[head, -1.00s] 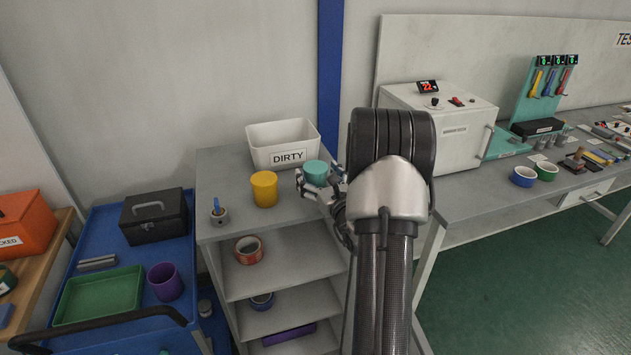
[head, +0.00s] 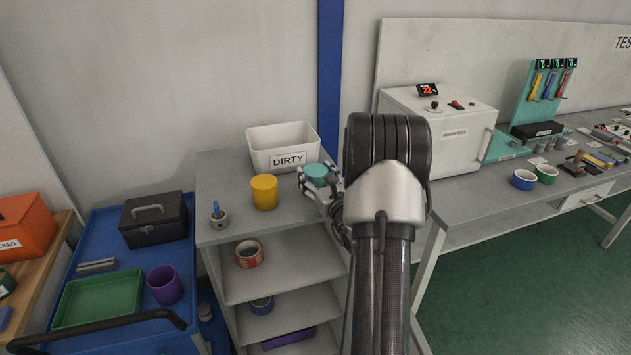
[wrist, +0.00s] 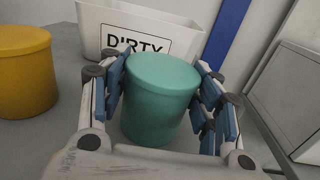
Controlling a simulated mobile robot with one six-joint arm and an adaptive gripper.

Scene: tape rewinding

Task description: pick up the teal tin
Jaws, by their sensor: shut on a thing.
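The teal tin (wrist: 158,105) stands upright between the blue-padded fingers of my gripper (wrist: 163,108) in the wrist view. In the head view the teal tin (head: 316,171) is over the right part of the grey shelf's top, partly hidden by my gripper (head: 318,180). My gripper is shut on the tin from its sides. I cannot tell whether the tin's base touches the shelf top.
A white bin marked DIRTY (head: 257,152) stands just behind the tin.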

